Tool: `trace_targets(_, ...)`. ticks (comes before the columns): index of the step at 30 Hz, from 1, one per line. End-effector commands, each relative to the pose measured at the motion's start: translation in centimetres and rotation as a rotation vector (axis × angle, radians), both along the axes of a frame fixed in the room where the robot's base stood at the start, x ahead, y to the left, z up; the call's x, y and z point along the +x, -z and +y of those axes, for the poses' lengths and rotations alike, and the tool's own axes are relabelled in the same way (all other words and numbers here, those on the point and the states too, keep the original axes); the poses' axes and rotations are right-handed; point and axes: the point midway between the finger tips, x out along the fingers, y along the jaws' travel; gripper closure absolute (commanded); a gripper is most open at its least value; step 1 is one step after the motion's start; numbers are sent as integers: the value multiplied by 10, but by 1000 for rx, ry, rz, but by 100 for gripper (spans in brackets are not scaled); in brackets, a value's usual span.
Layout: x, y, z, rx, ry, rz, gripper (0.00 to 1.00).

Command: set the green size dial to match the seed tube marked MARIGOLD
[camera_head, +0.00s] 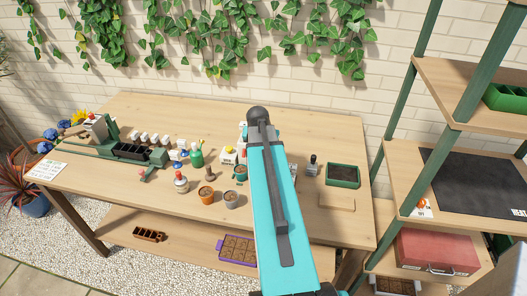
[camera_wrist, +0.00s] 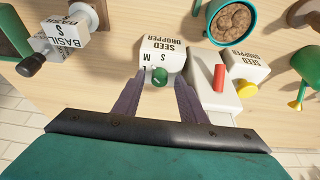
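In the wrist view a white seed dropper (camera_wrist: 163,50) reads SEED DROPPER upside down, with small size letters, S and M among them, near its green dial (camera_wrist: 160,75). The dial is small and round; its pointer setting is too small to tell. My gripper (camera_wrist: 160,82) is open, its two dark fingers on either side of the dial. Gaps show beside the dial, though contact at the tips is unclear. My arm hides the gripper and this dropper in the head view. I can read no tube marked MARIGOLD in either view.
A second seed dropper (camera_wrist: 248,68) has a yellow dial (camera_wrist: 245,88). A white block with a red lever (camera_wrist: 219,77) stands close beside the fingers. A BASIL-marked block (camera_wrist: 62,35), a soil-filled pot (camera_wrist: 232,20) and a green watering can (camera_wrist: 300,95) are nearby.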

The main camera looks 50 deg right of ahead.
Motion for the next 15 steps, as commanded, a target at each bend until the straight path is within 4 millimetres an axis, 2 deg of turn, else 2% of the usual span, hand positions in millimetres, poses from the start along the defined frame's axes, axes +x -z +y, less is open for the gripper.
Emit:
trace_targets(8,-1,-3,1,-1,0,-1,62)
trace_targets(15,-4,-16,6,-1,0,-1,62)
